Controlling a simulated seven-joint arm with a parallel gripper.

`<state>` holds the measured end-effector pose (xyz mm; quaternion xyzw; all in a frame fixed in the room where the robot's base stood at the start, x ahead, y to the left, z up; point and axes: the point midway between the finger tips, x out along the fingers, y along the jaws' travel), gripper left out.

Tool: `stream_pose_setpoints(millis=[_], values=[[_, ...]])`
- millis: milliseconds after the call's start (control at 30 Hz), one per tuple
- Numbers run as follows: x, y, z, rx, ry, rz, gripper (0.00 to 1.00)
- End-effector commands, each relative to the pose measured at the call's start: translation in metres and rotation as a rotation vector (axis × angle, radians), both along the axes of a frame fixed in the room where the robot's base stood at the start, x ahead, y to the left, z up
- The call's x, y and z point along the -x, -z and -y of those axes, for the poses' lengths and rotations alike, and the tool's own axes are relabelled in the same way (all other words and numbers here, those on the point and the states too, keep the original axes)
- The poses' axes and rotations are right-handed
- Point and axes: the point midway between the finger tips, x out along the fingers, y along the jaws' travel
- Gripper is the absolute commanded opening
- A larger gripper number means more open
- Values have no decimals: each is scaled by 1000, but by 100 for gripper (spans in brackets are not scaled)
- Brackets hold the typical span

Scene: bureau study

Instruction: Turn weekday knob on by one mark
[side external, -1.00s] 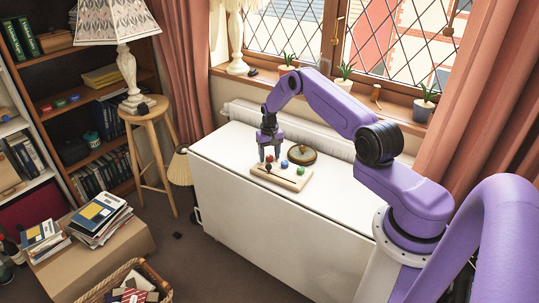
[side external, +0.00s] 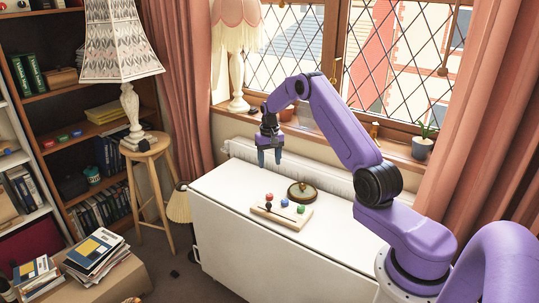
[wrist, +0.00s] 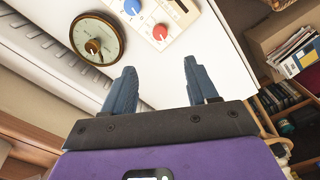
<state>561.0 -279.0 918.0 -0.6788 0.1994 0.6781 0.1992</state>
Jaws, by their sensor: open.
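I cannot tell for sure that this is the weekday knob. Beside it lies a pale board (side external: 287,218) with a red knob (side external: 269,196), a blue knob (side external: 284,203), a green knob (side external: 300,209) and a dark knob (side external: 268,206). My gripper (side external: 270,163) is open and empty, above the cabinet top, apart from board and dial.
The white cabinet top (side external: 225,184) is bare left of the board. A radiator (side external: 320,174) and a windowsill with pots (side external: 422,148) run behind it. A stool with a lamp (side external: 130,100) stands to the left.

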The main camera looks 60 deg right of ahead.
Motion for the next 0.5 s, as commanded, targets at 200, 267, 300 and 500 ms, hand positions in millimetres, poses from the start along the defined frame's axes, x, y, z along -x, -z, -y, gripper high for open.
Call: stream_pose_setpoints(millis=[200, 267, 300, 500], values=[[0, -21, 0, -1, 0, -1, 58], [0, -23, 0, -1, 0, -1, 58], [0, -23, 0, -1, 0, -1, 58], [0, -24, 0, -1, 0, -1, 58]])
